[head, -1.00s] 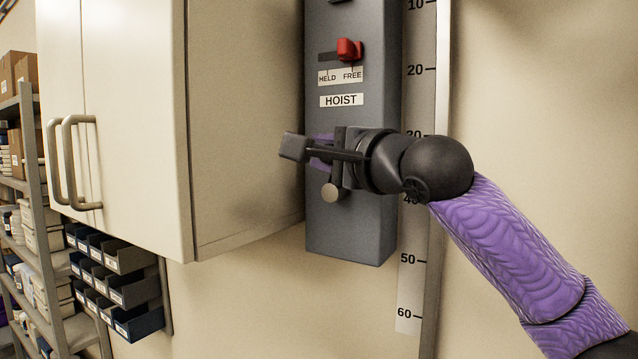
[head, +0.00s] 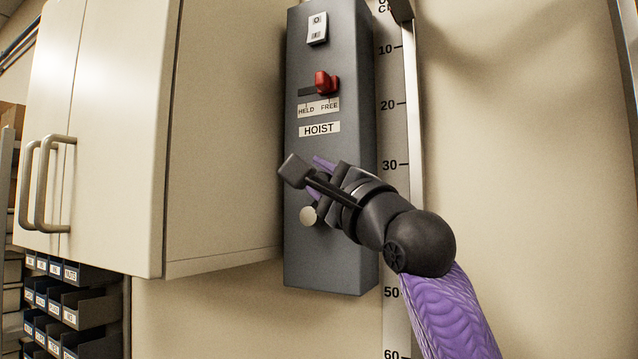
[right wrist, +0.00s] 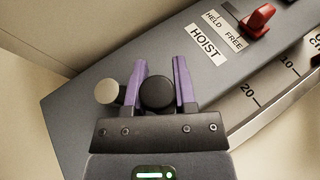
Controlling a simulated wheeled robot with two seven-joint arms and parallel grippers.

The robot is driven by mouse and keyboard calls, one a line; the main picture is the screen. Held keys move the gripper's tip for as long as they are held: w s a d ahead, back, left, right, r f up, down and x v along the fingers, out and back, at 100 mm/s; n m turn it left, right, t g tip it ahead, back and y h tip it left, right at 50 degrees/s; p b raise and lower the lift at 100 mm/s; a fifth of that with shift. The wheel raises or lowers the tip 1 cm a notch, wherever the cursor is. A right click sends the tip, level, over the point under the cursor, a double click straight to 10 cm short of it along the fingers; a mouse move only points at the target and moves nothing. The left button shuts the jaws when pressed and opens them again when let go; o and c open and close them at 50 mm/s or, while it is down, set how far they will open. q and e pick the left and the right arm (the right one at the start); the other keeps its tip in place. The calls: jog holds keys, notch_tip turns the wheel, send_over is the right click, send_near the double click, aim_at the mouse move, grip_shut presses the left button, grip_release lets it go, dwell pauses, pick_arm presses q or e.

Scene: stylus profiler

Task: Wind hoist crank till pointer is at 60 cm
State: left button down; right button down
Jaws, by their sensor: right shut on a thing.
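The grey hoist box (head: 335,250) is on the wall, with a HOIST label. My right gripper (head: 318,178) is in front of its lower half. In the right wrist view its purple fingers (right wrist: 160,72) are shut on the round black crank knob (right wrist: 158,92). A pale round disc (right wrist: 107,92) is beside the left finger; it also shows below the gripper in the head view (head: 308,216). The cm scale (head: 392,130) runs down the box's right side; my arm covers part between 30 and 50. I see no pointer. My left gripper is out of view.
A red lever (head: 326,83) is at the FREE end of its slot, under a white rocker switch (head: 317,28). A cream cabinet (head: 222,150) stands close on the left, with small bins (head: 80,310) below it. The wall to the right is bare.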

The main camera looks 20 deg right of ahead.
pick_arm(q)
jog(key=shift+d, duration=0.2)
pick_arm(e)
jog(key=c, duration=0.7)
grip_release()
jog(key=shift+o, duration=1.4)
jog(key=shift+a, duration=0.1)
pick_arm(q)
jog(key=shift+d, duration=0.3)
jog(key=shift+f, duration=0.1)
jog(key=f+b, duration=0.3)
jog(key=b, duration=0.1)
jog(key=shift+s+a+f, duration=0.1)
jog(key=shift+a+f, duration=0.3)
pick_arm(e)
jog(key=v, duration=1)
jog(key=shift+r, duration=0.1)
